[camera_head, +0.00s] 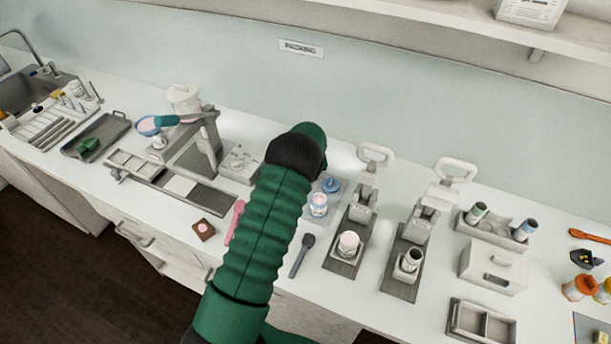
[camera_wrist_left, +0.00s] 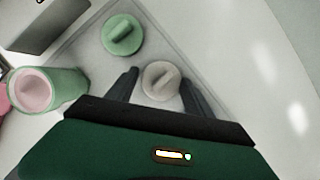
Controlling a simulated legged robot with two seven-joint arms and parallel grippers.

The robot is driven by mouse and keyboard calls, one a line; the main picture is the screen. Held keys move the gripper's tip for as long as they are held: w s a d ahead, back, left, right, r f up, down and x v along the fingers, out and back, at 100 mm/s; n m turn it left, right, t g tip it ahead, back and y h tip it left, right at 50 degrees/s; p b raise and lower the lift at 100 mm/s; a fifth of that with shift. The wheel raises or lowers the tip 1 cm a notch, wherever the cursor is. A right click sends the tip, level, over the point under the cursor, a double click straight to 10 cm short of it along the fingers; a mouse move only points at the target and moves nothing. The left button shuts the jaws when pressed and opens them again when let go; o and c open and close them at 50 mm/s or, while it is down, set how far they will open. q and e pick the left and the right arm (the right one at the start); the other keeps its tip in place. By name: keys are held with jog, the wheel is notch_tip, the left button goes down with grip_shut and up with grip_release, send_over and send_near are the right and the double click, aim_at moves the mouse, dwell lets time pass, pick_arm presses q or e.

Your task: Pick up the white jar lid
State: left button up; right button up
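The white jar lid (camera_wrist_left: 161,80) is round with a raised grip bar, and shows in the left wrist view. It lies on a pale translucent mat (camera_wrist_left: 88,48). My left gripper (camera_wrist_left: 158,74) is open, with its dark fingers on either side of the lid. A gap shows at the left finger; the right finger is close to the lid's edge, and I cannot tell if it touches. In the head view my green left arm covers the lid and the gripper fingers. My right gripper is not in view.
A green lid (camera_wrist_left: 122,35) lies just beyond the white one. A green jar with pink contents (camera_wrist_left: 47,92) is at the left. In the head view a blue lid (camera_head: 330,185) and a small jar (camera_head: 318,205) are right of my arm, with two presses (camera_head: 362,205) further right.

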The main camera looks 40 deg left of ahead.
pick_arm(q)
jog(key=shift+w+d, duration=0.25)
jog(key=shift+d, duration=0.15)
jog(key=c, duration=0.8)
